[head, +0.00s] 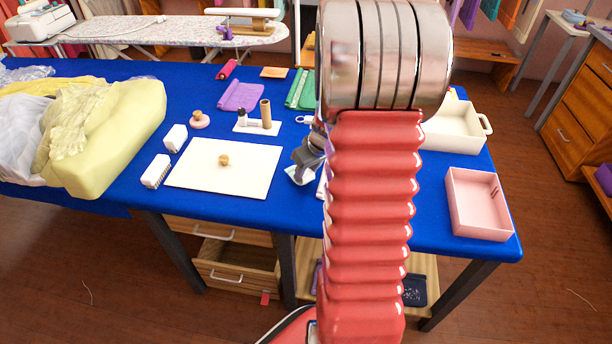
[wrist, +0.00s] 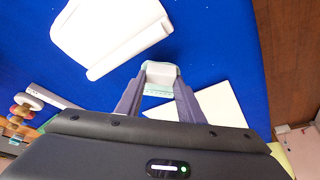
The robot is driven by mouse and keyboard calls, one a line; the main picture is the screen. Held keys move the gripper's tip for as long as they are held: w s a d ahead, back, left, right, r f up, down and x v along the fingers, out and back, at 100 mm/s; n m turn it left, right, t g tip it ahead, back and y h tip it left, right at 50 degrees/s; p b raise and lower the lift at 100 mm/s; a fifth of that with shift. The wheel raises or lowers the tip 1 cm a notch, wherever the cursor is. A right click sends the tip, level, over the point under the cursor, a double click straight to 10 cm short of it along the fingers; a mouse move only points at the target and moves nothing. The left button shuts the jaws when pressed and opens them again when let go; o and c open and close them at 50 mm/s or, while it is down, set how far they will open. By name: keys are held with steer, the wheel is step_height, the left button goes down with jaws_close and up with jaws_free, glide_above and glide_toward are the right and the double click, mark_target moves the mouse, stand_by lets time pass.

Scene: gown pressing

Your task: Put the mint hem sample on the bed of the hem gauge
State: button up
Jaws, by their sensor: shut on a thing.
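My gripper (wrist: 160,82) is shut on the mint hem sample (wrist: 160,66), a small pale piece with mint edges between the fingertips. In the head view, my gripper (head: 306,160) is partly behind my arm, with the pale sample (head: 298,175) under it. A white, stepped piece, which looks like the hem gauge (wrist: 112,32), lies ahead of the fingers and slightly left in the wrist view, apart from the sample. In the head view my arm hides most of it. The sample's height above the table is hard to tell.
A cream board (head: 222,168) with a wooden knob lies left of my gripper. A white stand (head: 256,126) with spools is behind it. A cream tray (head: 455,134) and a pink tray (head: 479,204) stand at the right. Blue cloth (wrist: 215,35) is bare right of the white piece.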

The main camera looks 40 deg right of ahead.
mark_target(306, 173)
step_height(306, 173, up, 8)
steer(key=shift+f, duration=0.2)
stand_by(0.6)
steer(key=w+a+r, duration=0.1)
steer(key=w+a, duration=0.3)
steer(key=a, duration=0.6)
steer(key=w+a+r+n, duration=0.1)
steer(key=w+a, duration=0.3)
steer(key=a, duration=0.7)
steer(key=w+a+r, duration=0.1)
steer(key=w+a, duration=0.4)
steer(key=a, duration=0.5)
steer(key=shift+a+r+y, duration=0.15)
steer(key=shift+a+y, duration=0.15)
